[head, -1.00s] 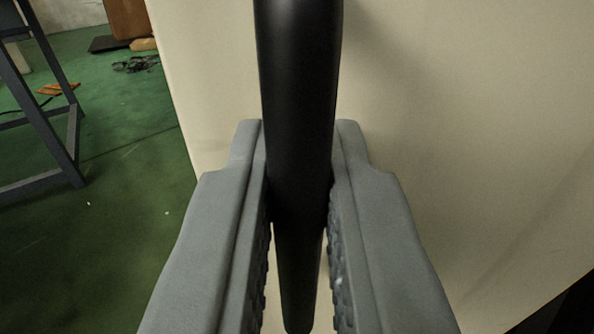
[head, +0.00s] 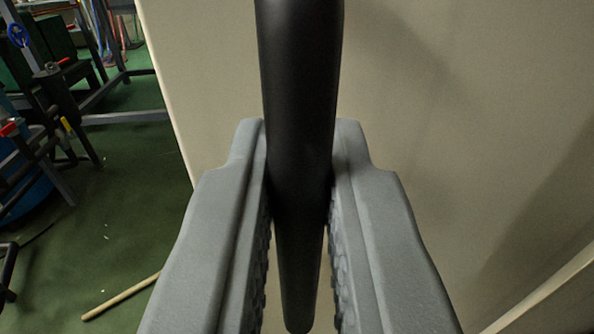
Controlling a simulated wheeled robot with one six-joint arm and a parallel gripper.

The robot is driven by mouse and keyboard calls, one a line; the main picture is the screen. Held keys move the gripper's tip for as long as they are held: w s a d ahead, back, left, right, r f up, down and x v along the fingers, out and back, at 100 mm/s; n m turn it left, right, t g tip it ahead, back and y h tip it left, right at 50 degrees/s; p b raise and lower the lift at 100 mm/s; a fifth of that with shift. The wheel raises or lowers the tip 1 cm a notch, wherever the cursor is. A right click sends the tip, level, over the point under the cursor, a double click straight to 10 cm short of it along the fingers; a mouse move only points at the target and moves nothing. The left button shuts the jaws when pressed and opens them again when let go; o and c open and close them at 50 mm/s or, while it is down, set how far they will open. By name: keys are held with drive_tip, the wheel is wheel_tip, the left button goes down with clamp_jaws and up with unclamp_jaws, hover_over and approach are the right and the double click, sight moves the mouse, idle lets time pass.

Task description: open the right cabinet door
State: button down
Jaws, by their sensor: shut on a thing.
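The cabinet door (head: 450,110) is a plain beige panel that fills the middle and right of the head view. Its free edge runs down the left side, with the room's floor beyond it. A black bar handle (head: 299,90) stands upright in front of the panel. My gripper (head: 299,185) is shut on the handle, with one grey finger on each side of it. The handle's lower end shows between the fingers. A pale strip at the lower right may be a cabinet edge; I cannot tell which part.
The green floor (head: 110,240) shows to the left of the door. A wooden stick (head: 120,297) lies on it. A dark metal frame (head: 65,120) with a blue drum (head: 30,185) stands farther back at the left.

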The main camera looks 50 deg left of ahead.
drive_tip(key=shift+s+d+r, duration=0.1)
drive_tip(key=shift+s+d, duration=0.1)
drive_tip(key=shift+d, duration=0.4)
drive_tip(key=shift+s+d, duration=0.15)
drive_tip(key=shift+d, duration=0.45)
drive_tip(key=c, duration=1.6)
unclamp_jaws()
drive_tip(key=shift+o, duration=0.2)
drive_tip(key=v, duration=1.7)
drive_tip(key=shift+d, duration=0.2)
drive_tip(key=shift+s, duration=0.1)
